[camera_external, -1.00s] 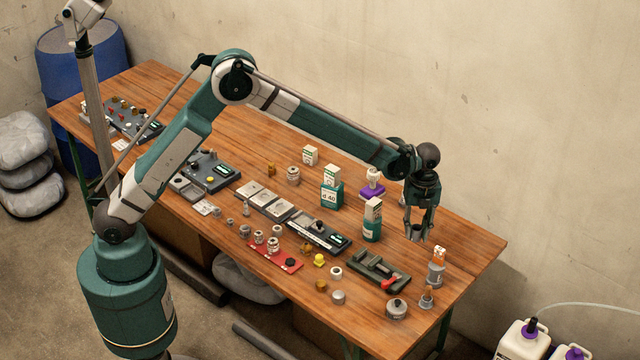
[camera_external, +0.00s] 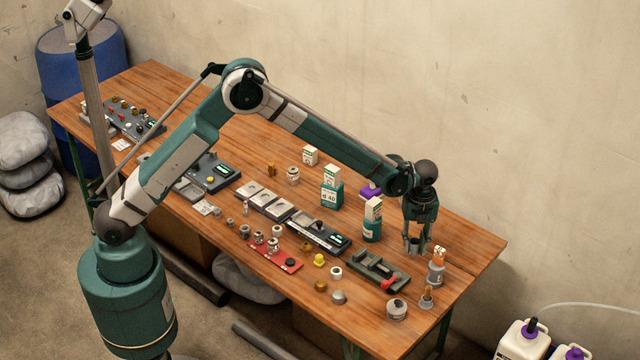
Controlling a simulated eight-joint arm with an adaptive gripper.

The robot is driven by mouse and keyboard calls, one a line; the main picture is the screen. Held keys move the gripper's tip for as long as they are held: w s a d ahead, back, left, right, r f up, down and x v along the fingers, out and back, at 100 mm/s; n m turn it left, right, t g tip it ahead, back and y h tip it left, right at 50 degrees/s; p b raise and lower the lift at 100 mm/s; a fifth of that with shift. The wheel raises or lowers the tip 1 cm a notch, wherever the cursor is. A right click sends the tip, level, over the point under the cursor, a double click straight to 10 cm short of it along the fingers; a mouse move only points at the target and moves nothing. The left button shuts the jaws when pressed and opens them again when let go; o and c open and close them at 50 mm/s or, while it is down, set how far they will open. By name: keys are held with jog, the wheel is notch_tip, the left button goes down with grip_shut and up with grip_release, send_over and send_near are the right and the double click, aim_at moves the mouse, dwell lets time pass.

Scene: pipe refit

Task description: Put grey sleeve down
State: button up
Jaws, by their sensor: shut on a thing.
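My gripper (camera_external: 416,240) points down over the right part of the wooden table (camera_external: 462,250). It is shut on the grey sleeve (camera_external: 414,246), a small grey piece between the fingertips, partly hidden by them. The sleeve is low, close to the table top; I cannot tell whether it touches. It is behind the dark green vise-like fixture with a red handle (camera_external: 378,270) and left of the grey bottle with an orange top (camera_external: 436,268).
A teal-and-white bottle (camera_external: 372,220) stands close on the left of my gripper. A grey cap-like part (camera_external: 396,309) and a small brown-and-grey fitting (camera_external: 426,297) stand at the front. The table's right end is clear.

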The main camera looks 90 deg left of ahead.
aim_at(412, 260)
jog(key=shift+f, duration=1.9)
jog(key=shift+f+b, duration=0.2)
jog(key=shift+b, duration=0.15)
jog(key=o, duration=0.8)
jog(key=shift+r, duration=0.1)
jog(key=shift+c, duration=0.2)
jog(key=shift+r, duration=0.1)
notch_tip(412, 260, up, 12)
jog(key=shift+r+p, duration=0.1)
jog(key=shift+p, duration=0.6)
